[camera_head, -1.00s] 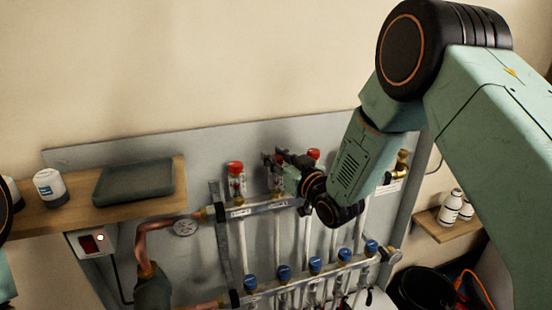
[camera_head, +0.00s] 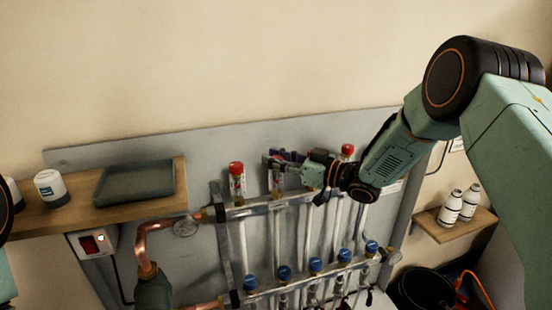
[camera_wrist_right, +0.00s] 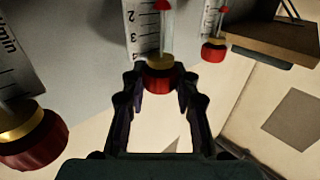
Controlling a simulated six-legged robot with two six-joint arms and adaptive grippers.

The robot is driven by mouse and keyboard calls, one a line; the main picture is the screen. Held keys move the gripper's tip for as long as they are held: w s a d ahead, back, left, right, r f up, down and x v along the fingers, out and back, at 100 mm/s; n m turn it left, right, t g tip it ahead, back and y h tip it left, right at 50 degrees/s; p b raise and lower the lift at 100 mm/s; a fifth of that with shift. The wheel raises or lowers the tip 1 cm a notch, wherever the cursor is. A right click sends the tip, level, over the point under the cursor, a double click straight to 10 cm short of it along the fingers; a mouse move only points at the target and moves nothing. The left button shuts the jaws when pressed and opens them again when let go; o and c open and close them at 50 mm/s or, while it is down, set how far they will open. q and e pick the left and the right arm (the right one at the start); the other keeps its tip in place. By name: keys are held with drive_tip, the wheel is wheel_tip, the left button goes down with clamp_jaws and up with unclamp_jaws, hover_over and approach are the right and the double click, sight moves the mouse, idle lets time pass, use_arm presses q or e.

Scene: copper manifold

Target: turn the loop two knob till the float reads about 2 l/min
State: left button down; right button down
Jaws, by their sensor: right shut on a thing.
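The manifold's upper bar (camera_head: 255,207) carries a row of clear flow meters with red knobs. My right gripper (camera_head: 270,161) comes from the right to the second meter from the left. Its fingers hide that knob in the head view. In the right wrist view the gripper (camera_wrist_right: 160,88) is shut on the red loop two knob (camera_wrist_right: 160,80), one finger on each side. Beside it a white scale (camera_wrist_right: 142,30) shows 2, 3 and 4. The red float (camera_wrist_right: 164,5) is at the top edge of the picture, near the 2; its exact reading is unclear. My left gripper is out of view.
Neighbouring red knobs (camera_head: 236,168) (camera_head: 347,150) stand close on both sides. Several blue knobs (camera_head: 284,272) line the lower bar. A wooden shelf (camera_head: 70,218) holds a grey tray (camera_head: 135,182). White bottles (camera_head: 451,207) stand at right.

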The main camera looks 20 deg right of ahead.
drive_tip(key=shift+r, duration=0.1)
drive_tip(key=c, duration=1)
unclamp_jaws()
drive_tip(key=shift+d, duration=0.1)
drive_tip(key=shift+c, duration=0.2)
drive_tip(key=shift+o, duration=0.2)
drive_tip(key=v, duration=1.2)
